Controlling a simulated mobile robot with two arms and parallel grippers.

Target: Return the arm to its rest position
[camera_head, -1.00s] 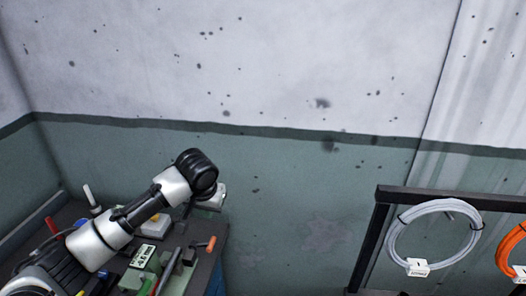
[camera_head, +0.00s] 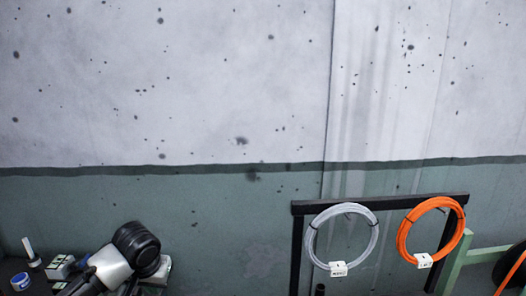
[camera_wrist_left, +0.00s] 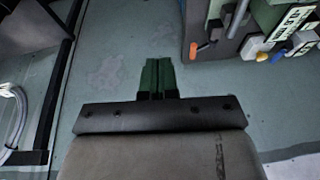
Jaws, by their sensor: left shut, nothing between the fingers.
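My left arm (camera_head: 112,265) shows at the lower left of the head view, with a white link and a black joint. Its gripper cannot be made out clearly there. In the left wrist view my left gripper (camera_wrist_left: 161,66) has its two green fingers side by side, shut with nothing between them. The fingers appear over a bare stretch of grey-green surface, apart from the things around them. My right gripper is in neither view.
A dark rack (camera_head: 385,203) carries a grey cable ring (camera_head: 313,236) and an orange cable ring (camera_head: 403,233). Small tools and boxes lie at the lower left, including a white box (camera_head: 60,266). An orange-handled tool (camera_wrist_left: 204,46) shows at the upper right of the wrist view.

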